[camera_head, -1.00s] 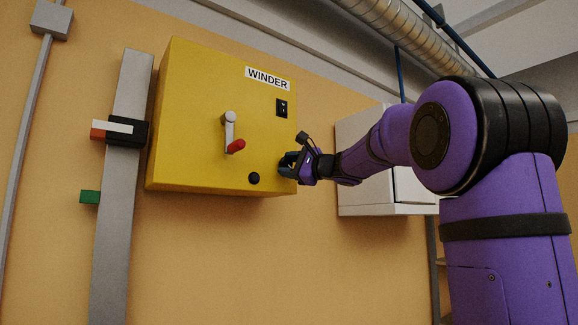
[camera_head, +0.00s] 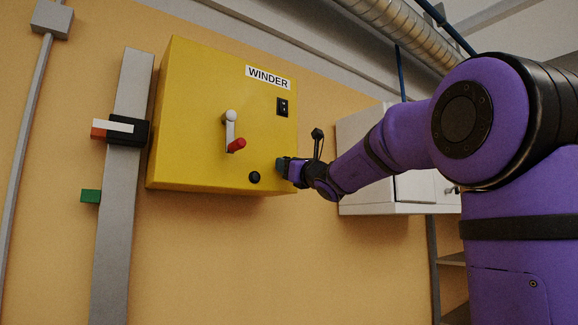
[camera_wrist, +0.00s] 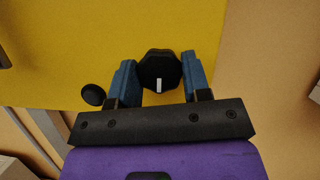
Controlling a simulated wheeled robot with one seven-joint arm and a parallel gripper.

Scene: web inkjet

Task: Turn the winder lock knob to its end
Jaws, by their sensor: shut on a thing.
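The yellow winder box (camera_head: 190,110) is on the wall, with a WINDER label (camera_head: 268,77). In the wrist view, a black faceted knob (camera_wrist: 160,66) with a white mark is on the yellow face (camera_wrist: 60,50). The mark points down in that picture, towards my palm. My gripper (camera_wrist: 158,78) is shut on this knob, with one blue finger at each side.
A small round black knob (camera_head: 254,177) sits close to the left of my gripper; it also shows in the wrist view (camera_wrist: 93,95). A crank with a red handle (camera_head: 236,145) and a black switch (camera_head: 283,107) are above. A white cabinet (camera_head: 380,209) stands right, behind my arm.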

